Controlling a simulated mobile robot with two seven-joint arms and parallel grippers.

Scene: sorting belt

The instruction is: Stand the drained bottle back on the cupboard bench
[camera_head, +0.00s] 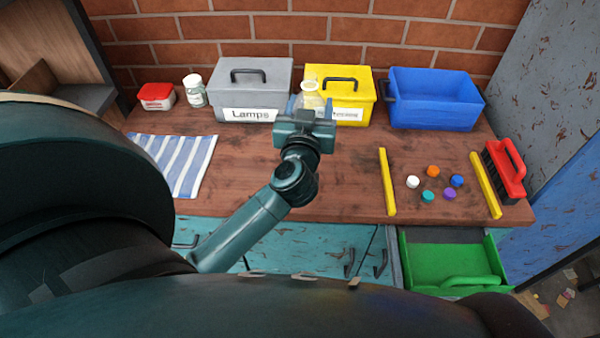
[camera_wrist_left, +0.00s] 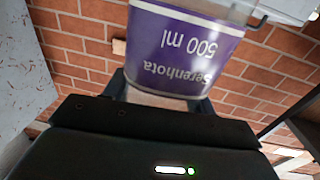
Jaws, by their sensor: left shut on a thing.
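My left gripper (camera_head: 303,118) is over the middle of the wooden bench (camera_head: 340,185). It is shut on a clear bottle (camera_head: 311,92), whose neck and shoulders show behind the gripper. In the left wrist view the bottle (camera_wrist_left: 185,48) has a purple label reading "Serenhota 500 ml". That view is upside down, so the bottle looks about upright. Its base is hidden in the head view, and I cannot tell whether it touches the bench. My right gripper is not in view.
Behind the bottle stand a grey "Lamps" box (camera_head: 265,75) and a yellow box (camera_head: 355,85); a blue bin (camera_head: 435,110) is further right. A white-lidded jar (camera_head: 194,92), red-lidded tub (camera_head: 157,96) and striped cloth (camera_head: 185,165) lie left. Yellow bars (camera_head: 387,182), coloured caps and a red brush (camera_head: 507,168) are right.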

